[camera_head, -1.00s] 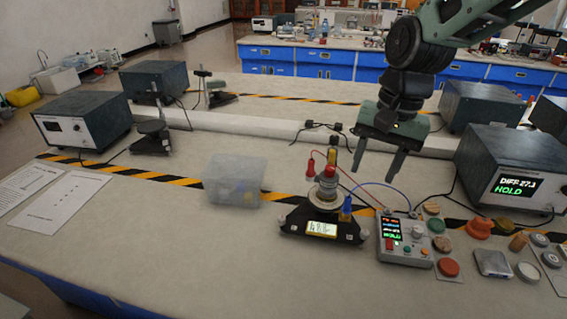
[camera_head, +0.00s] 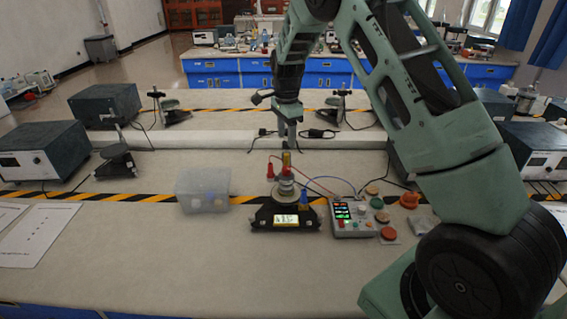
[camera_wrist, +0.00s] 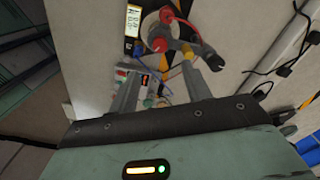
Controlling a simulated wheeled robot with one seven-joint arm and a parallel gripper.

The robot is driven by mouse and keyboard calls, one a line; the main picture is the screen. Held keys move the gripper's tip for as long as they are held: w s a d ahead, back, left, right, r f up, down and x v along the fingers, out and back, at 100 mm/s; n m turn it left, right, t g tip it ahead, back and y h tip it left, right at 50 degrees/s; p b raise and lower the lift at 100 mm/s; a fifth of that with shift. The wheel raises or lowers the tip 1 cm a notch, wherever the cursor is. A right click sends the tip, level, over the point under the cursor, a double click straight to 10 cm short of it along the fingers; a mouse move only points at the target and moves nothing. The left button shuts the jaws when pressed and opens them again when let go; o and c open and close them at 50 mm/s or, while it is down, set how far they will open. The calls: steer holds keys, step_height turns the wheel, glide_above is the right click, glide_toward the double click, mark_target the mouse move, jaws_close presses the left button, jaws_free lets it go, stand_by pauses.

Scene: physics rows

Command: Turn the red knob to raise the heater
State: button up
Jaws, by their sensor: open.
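The heater apparatus has a black base (camera_head: 255,221) with a lit display (camera_head: 286,221), a pale stacked disc (camera_head: 285,190) and a yellow post (camera_head: 287,160) on top. A red knob-like part (camera_head: 270,170) stands beside the post at upper left; red round parts also show in the wrist view (camera_wrist: 158,44). I cannot tell for sure which one is the knob. My gripper (camera_head: 291,147) points down just above and behind the post. In the wrist view its fingers (camera_wrist: 172,70) are apart and empty, with the yellow part between them. Contact cannot be told.
A control box (camera_head: 352,228) with a lit screen and wires stands right of the apparatus, near several coloured knobs. A clear bin (camera_head: 203,205) is at left. Instrument boxes (camera_head: 45,150) stand at left. My arm covers much of the right.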

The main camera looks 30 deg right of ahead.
mark_target(286, 168)
step_height(286, 168, down, 12)
steer(key=p, duration=0.3)
steer(key=shift+r, duration=0.15)
steer(key=c, duration=1)
